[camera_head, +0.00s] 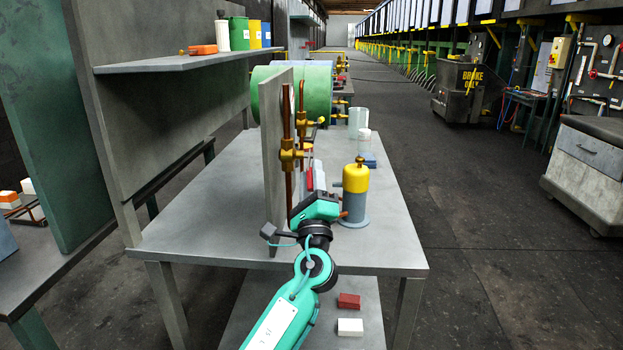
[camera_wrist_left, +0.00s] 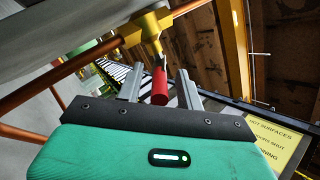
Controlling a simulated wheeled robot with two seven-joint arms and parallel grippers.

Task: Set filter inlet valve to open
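A red valve handle (camera_wrist_left: 160,86) hangs from a brass valve body (camera_wrist_left: 147,27) in the left wrist view. My left gripper (camera_wrist_left: 159,72) has its two fingers spread, one on each side of the red handle, with gaps visible. In the head view my left gripper (camera_head: 316,207) is at the front edge of the upright panel (camera_head: 271,120), and its fingertips are hidden. A brass valve (camera_head: 289,155) sits on a vertical copper pipe (camera_head: 287,105) just above it. The filter, a grey canister with a yellow top (camera_head: 355,178), stands right of the gripper. My right gripper is not in view.
The grey table (camera_head: 205,215) is clear on its left side. A green cylinder (camera_head: 318,90) lies behind the panel. White containers (camera_head: 358,120) stand farther back. Red (camera_head: 348,301) and white (camera_head: 350,327) blocks lie on the lower shelf. A copper pipe (camera_wrist_left: 60,75) crosses close to my left fingers.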

